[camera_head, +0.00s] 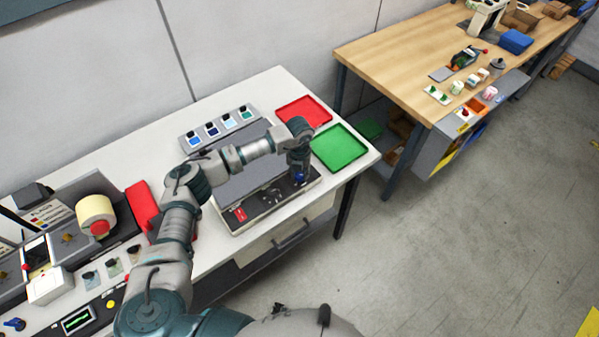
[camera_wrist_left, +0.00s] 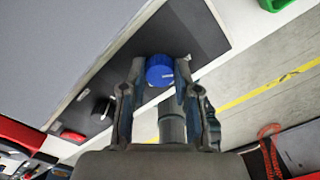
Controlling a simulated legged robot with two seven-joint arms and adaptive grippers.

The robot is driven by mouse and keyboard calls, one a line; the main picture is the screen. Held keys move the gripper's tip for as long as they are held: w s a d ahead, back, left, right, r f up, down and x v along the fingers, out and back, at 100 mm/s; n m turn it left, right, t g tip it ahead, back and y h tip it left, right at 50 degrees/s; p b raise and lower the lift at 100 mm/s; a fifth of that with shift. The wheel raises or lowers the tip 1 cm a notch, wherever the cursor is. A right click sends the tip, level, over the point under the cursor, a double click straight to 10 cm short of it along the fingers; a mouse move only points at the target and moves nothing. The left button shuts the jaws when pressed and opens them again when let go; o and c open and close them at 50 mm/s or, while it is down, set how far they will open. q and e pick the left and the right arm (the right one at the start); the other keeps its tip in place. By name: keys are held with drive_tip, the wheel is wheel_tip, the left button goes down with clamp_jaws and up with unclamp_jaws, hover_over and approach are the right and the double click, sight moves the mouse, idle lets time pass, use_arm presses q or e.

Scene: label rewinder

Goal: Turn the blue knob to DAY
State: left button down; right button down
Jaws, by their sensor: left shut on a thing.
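The blue knob (camera_wrist_left: 159,70) shows in the left wrist view, on the dark front panel of the grey machine. My right gripper is not seen in either view.
A black knob (camera_wrist_left: 103,108) and a red button (camera_wrist_left: 72,136) lie along the same panel. A red tray (camera_head: 303,111) and a green tray (camera_head: 339,147) sit to the right on the white table.

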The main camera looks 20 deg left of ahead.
sight(299, 175)
use_arm(q)
drive_tip(key=shift+s+f+n, duration=0.2)
drive_tip(key=shift+f+n, duration=0.05)
drive_tip(key=shift+n, duration=0.05)
idle(0.4)
drive_tip(key=c, duration=0.8)
unclamp_jaws()
drive_tip(key=shift+r, duration=0.1)
drive_tip(key=shift+c, duration=0.2)
drive_tip(key=shift+w+r, duration=0.15)
drive_tip(key=shift+r, duration=0.1)
wheel_tip(299, 175, up, 12)
drive_tip(key=shift+f, duration=0.25)
drive_tip(key=shift+f, duration=0.1)
